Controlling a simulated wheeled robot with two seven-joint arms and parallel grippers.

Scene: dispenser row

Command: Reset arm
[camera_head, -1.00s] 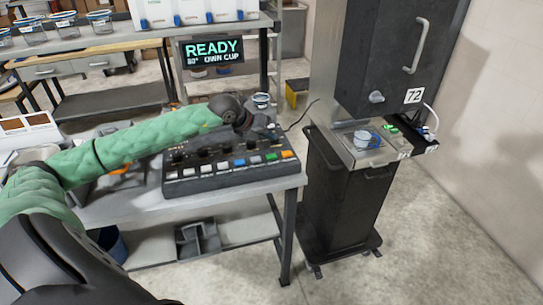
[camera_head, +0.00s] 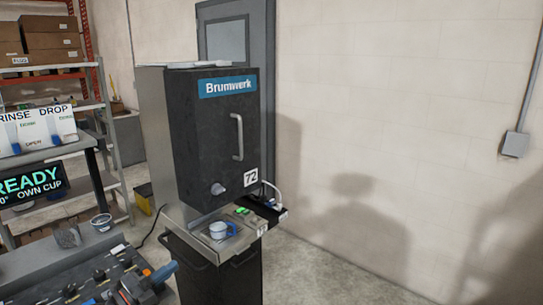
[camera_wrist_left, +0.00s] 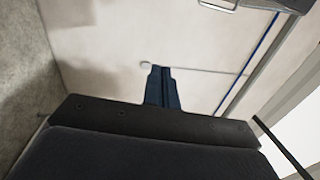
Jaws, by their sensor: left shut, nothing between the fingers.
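My left gripper (camera_head: 164,272) shows at the lower left of the head view, in front of the button panel (camera_head: 85,288). Its blue fingers are shut together with nothing between them. They also show at the centre of the left wrist view (camera_wrist_left: 162,88), against a pale wall and floor. Most of my left arm is out of the head view. My right gripper is in neither view.
A dark Brumwerk dispenser (camera_head: 212,135) marked 72 stands at centre, with a blue-handled cup (camera_head: 218,230) on its tray. A small cup (camera_head: 101,222) sits on the table by the panel. The floor at right looks clear.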

